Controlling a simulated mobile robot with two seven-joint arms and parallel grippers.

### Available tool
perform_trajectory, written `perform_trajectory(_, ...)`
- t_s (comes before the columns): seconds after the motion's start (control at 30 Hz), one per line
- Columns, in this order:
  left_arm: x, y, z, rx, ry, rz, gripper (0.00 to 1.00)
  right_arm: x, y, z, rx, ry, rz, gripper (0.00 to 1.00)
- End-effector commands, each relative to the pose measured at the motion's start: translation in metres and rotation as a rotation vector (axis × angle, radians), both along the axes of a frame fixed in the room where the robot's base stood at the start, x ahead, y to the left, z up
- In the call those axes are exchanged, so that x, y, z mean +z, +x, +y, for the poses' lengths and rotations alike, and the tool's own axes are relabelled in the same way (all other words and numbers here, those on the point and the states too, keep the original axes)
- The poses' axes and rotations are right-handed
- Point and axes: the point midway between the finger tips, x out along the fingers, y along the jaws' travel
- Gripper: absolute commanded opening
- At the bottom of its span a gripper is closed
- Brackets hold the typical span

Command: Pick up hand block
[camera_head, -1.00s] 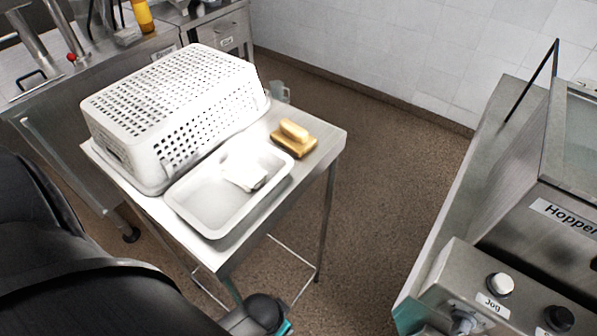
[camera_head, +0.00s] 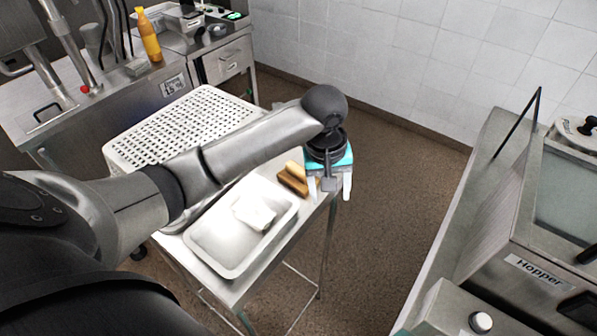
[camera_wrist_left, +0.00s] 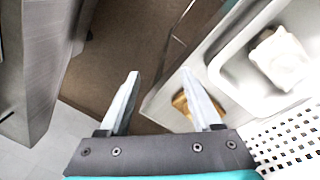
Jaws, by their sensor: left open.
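The hand block (camera_head: 292,179), a tan-gold block with a raised grip, lies on the steel table (camera_head: 262,283) near its right edge, beside the white tray. In the left wrist view the hand block (camera_wrist_left: 181,104) shows partly, behind the right-hand finger. My left gripper (camera_head: 330,192) is open and empty, fingers pointing down, just right of the block and above the table edge. In the wrist view the gap of the left gripper (camera_wrist_left: 160,76) lies over the floor. My right gripper is not in view.
A white tray (camera_head: 200,250) with a pale crumpled item (camera_head: 254,211) stands in front of the block. An upturned white perforated basket (camera_head: 185,122) is behind my arm. A Hopper machine (camera_head: 535,215) stands at right. Open floor lies between.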

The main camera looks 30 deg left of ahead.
Motion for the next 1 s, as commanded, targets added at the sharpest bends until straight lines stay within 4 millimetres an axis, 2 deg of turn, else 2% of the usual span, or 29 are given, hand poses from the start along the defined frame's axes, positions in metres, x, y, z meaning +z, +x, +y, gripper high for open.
perform_trajectory(0.03,0.019,0.012,0.016,0.087,0.019,0.011,0.65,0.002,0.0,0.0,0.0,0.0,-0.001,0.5)
perform_trajectory(0.1,0.041,0.022,0.034,0.211,0.033,0.038,0.65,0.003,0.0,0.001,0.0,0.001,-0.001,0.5)
perform_trajectory(0.3,0.101,0.037,0.079,0.543,0.05,0.093,0.65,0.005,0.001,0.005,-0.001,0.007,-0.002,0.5)
perform_trajectory(0.4,0.122,0.039,0.093,0.659,0.05,0.111,0.65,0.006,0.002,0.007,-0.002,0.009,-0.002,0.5)
perform_trajectory(0.5,0.134,0.039,0.101,0.73,0.046,0.122,0.65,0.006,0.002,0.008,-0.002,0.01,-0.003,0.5)
perform_trajectory(0.57,0.136,0.039,0.104,0.754,0.045,0.127,0.65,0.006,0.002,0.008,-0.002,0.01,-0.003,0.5)
perform_trajectory(0.67,0.127,0.039,0.105,0.769,0.045,0.132,0.65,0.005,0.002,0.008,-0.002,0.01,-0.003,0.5)
perform_trajectory(1.0,0.058,0.039,0.104,0.766,0.044,0.131,0.65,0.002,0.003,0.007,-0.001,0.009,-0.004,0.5)
